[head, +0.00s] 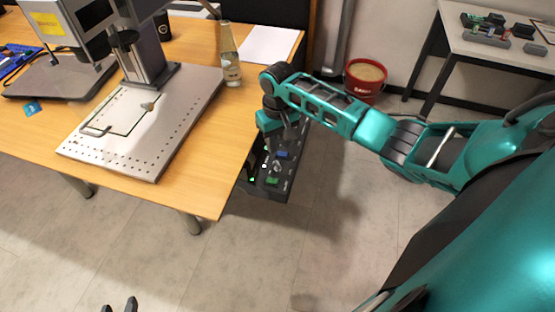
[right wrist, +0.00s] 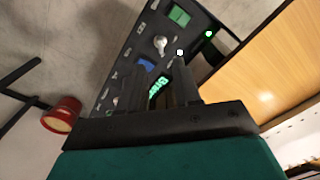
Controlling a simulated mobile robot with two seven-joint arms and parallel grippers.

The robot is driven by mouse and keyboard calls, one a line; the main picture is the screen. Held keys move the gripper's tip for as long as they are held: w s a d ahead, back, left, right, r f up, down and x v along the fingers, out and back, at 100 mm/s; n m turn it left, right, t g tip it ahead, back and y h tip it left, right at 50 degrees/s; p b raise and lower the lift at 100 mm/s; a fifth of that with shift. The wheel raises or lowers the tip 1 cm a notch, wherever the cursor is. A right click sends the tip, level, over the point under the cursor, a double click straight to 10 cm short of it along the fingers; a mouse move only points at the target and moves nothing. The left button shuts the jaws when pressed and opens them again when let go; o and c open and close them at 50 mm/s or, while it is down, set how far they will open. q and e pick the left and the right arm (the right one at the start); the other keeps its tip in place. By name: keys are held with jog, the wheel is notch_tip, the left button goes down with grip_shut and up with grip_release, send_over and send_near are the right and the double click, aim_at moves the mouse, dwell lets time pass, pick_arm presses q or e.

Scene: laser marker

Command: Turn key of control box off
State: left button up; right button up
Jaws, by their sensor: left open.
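The black control box (head: 256,188) is at the right edge of the wooden table in the head view. Its panel (right wrist: 122,60) fills the upper middle of the right wrist view. A silver key (right wrist: 160,44) sits between a green switch (right wrist: 180,15) and a blue switch (right wrist: 146,63). My right gripper (head: 288,136) is over the far part of the box. In the right wrist view its dark fingers (right wrist: 162,72) stand apart, with the lit green display between them and the key beyond their tips. My left gripper (head: 119,306) is open and empty at the bottom edge of the head view.
The laser marker's metal plate (head: 185,119) lies on the wooden table (head: 205,187), with a bottle (head: 230,66) and paper behind it. A red bucket (head: 364,82) stands on the floor, and a side table (head: 505,55) is at upper right. The floor in front is clear.

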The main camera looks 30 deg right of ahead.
aim_at(278, 163)
notch_tip(278, 163, down, 8)
jog(key=shift+r+b, duration=0.2)
jog(key=shift+b, duration=0.6)
jog(key=shift+c, duration=0.3)
grip_shut()
